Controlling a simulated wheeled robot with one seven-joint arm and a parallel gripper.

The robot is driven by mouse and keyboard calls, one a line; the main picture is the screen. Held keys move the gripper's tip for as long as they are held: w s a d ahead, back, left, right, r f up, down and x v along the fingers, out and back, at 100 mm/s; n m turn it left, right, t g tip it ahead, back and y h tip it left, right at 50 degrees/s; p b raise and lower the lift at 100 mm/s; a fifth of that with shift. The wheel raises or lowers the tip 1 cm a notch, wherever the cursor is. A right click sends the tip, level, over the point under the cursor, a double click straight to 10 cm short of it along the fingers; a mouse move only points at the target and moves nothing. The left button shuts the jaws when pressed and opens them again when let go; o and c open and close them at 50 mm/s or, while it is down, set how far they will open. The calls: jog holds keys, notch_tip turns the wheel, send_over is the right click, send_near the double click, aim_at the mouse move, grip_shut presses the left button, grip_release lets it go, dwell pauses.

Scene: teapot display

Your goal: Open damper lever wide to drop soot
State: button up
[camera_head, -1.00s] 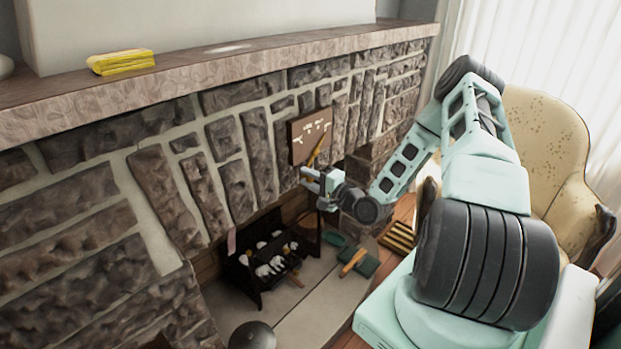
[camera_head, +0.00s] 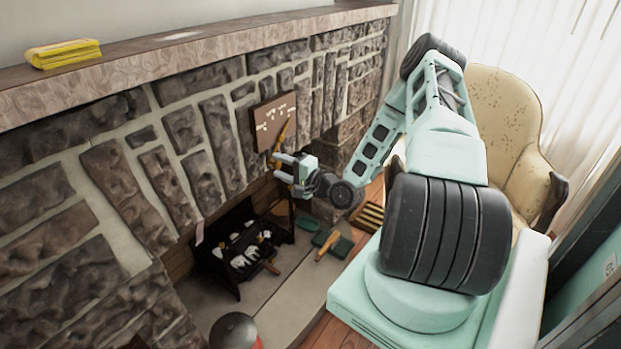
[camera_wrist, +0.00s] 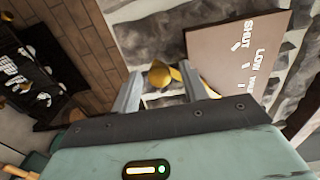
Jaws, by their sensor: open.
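The damper lever (camera_head: 281,132) is a golden handle on a brown plate (camera_head: 262,124) with white lettering, mounted on the stone fireplace wall. In the wrist view, the plate (camera_wrist: 222,62) shows the words SHUT and LOW, with a third word partly cut off. The lever's rounded yellow end (camera_wrist: 160,75) shows between and just past my fingertips, and its bar runs behind the right finger. My gripper (camera_head: 279,166) is open, just below the plate. It also shows in the wrist view (camera_wrist: 161,84). I cannot tell whether a finger touches the lever.
A dark grate (camera_head: 238,250) with pale and dark lumps stands in the firebox below. A green brush or pan (camera_head: 332,243) and wooden slats (camera_head: 370,214) lie on the hearth. A stone mantel (camera_head: 200,57) runs above, with a yellow block (camera_head: 63,54). An armchair (camera_head: 505,120) stands at right.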

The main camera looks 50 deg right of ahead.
jog(key=s+d+b, duration=0.1)
jog(key=s, duration=1.4)
jog(key=shift+s+d, duration=0.15)
jog(key=shift+s, duration=0.15)
jog(key=w+a+n+g+y+p, duration=0.2)
jog(key=w+a+n+g+y, duration=0.1)
jog(key=w+a+n+g, duration=0.45)
jog(key=w+a+r+n+g+h+p, duration=0.1)
jog(key=a+r+n+g, duration=0.1)
jog(key=a+r+n, duration=0.3)
jog(key=w+a+r+n+g+p, duration=0.1)
jog(key=w+a+n+g, duration=0.15)
jog(key=a, duration=0.35)
jog(key=s+a+r+n+g+h+p, duration=0.25)
jog(key=s+a+r+n, duration=0.4)
jog(key=a, duration=0.65)
jog(key=s+a+r+n+g, duration=0.1)
jog(key=s+a+r, duration=0.3)
jog(key=s, duration=0.4)
jog(key=s+a+r+n+g, duration=0.2)
jog(key=s+a+r, duration=0.2)
jog(key=s, duration=0.4)
jog(key=shift+s+r, duration=0.4)
jog(key=shift+o, duration=0.2)
jog(key=shift+a+n+g, duration=0.1)
jog(key=shift+n+g, duration=0.15)
